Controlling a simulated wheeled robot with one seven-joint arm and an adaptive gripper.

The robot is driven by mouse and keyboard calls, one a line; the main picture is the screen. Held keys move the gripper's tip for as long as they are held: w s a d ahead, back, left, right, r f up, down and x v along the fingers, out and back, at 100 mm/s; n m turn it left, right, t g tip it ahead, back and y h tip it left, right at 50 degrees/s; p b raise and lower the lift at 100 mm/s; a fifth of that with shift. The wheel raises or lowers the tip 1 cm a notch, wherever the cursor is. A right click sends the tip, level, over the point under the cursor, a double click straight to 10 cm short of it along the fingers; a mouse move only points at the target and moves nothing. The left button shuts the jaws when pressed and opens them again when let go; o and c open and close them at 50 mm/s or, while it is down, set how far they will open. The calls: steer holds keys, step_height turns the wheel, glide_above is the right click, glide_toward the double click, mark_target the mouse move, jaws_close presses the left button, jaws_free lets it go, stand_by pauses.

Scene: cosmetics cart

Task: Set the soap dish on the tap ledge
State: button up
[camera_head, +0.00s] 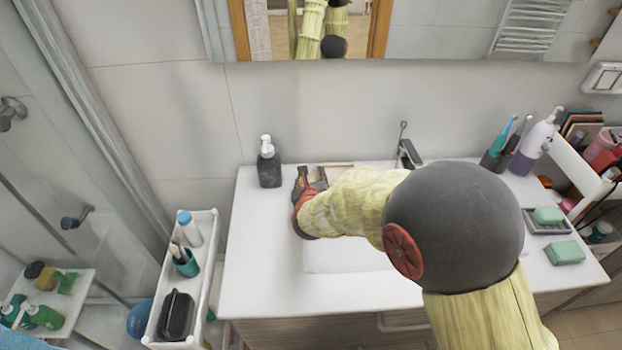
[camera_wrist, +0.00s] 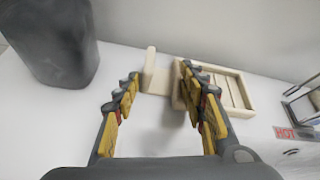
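A cream slatted soap dish (camera_wrist: 236,92) with a short bar handle (camera_wrist: 157,82) lies on the white back ledge near the wall, in the wrist view. In the head view only a beige strip of it (camera_head: 340,166) shows behind my gripper (camera_head: 311,174). My gripper in the wrist view (camera_wrist: 159,76) is open, with one finger on each side of the handle. The right finger overlaps the dish's near-left edge; I cannot tell whether either finger touches it. The tap (camera_head: 408,153) stands on the ledge to the right, partly behind my arm.
A dark soap dispenser (camera_head: 269,166) stands just left of my gripper and also shows in the wrist view (camera_wrist: 52,40). A grey dish (camera_head: 533,226) with green soap, a loose green soap (camera_head: 565,253) and bottles stand at the right. A white cart (camera_head: 205,250) is at the left.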

steer(key=o, duration=0.4)
steer(key=shift+r+p, duration=0.15)
steer(key=shift+p, duration=0.15)
steer(key=p+v, duration=0.2)
steer(key=v, duration=1)
steer(key=shift+p, duration=0.3)
steer(key=s+d+r+n+g+y, duration=0.2)
steer(key=s+r+n+g+y, duration=0.3)
steer(key=r+n, duration=0.85)
steer(key=s+d+n+h, duration=0.1)
steer(key=s+d+n, duration=0.3)
steer(key=s+n, duration=0.2)
steer(key=s+d+n+g+h, duration=0.1)
steer(key=s+d+n+h, duration=0.1)
steer(key=s+d+n, duration=0.3)
steer(key=s+d+r+n+g+h, duration=0.1)
steer(key=s+d+n, duration=0.4)
steer(key=s+n, duration=0.4)
steer(key=shift+s, duration=0.2)
